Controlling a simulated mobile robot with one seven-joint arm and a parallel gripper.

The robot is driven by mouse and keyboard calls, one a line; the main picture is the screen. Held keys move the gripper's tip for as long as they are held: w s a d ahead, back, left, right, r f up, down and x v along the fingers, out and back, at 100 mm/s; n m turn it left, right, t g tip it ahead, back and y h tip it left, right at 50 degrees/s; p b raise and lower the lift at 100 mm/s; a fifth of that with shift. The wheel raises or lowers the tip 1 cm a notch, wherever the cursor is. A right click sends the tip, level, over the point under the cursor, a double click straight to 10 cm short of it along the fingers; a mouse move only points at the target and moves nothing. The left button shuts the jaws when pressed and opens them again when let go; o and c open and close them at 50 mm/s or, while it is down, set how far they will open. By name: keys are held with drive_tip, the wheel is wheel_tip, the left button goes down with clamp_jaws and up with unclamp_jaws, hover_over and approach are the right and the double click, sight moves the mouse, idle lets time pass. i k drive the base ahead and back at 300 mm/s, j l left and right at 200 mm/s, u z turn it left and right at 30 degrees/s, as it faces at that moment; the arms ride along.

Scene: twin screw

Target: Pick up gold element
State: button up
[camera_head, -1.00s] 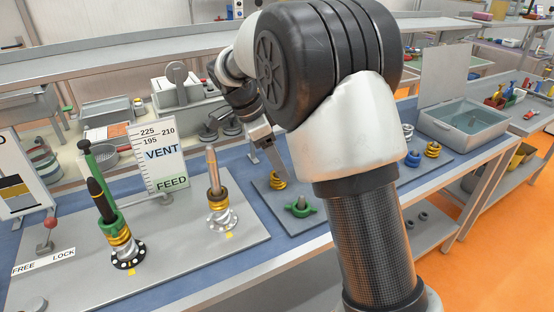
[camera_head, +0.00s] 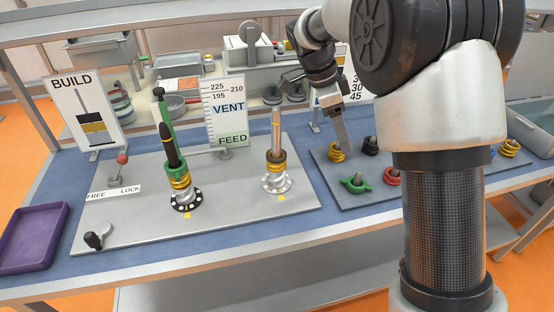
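A gold ring-shaped element (camera_head: 337,154) sits at the back left of the grey parts plate (camera_head: 325,178). My gripper (camera_head: 341,146) points down directly at it, with its flat grey finger reaching the element or just behind it. Only one finger face shows, so I cannot tell whether the gripper is open or shut, or whether it touches the element. Another gold element (camera_head: 508,145) sits at the far right, beyond my arm. Gold rings also show on the left post (camera_head: 180,184) and the right post (camera_head: 275,168) of the large plate.
A green part (camera_head: 355,184), a red part (camera_head: 392,177) and a black part (camera_head: 370,144) sit close around the gold element. The VENT/FEED sign (camera_head: 225,112) and BUILD sign (camera_head: 88,110) stand behind the large plate. A purple tray (camera_head: 33,238) lies far left.

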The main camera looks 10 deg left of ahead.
sight(276, 165)
drive_tip(key=i+l+u, duration=0.1)
drive_tip(key=u, duration=0.25)
drive_tip(key=l+u, duration=0.4)
drive_tip(key=i, duration=0.05)
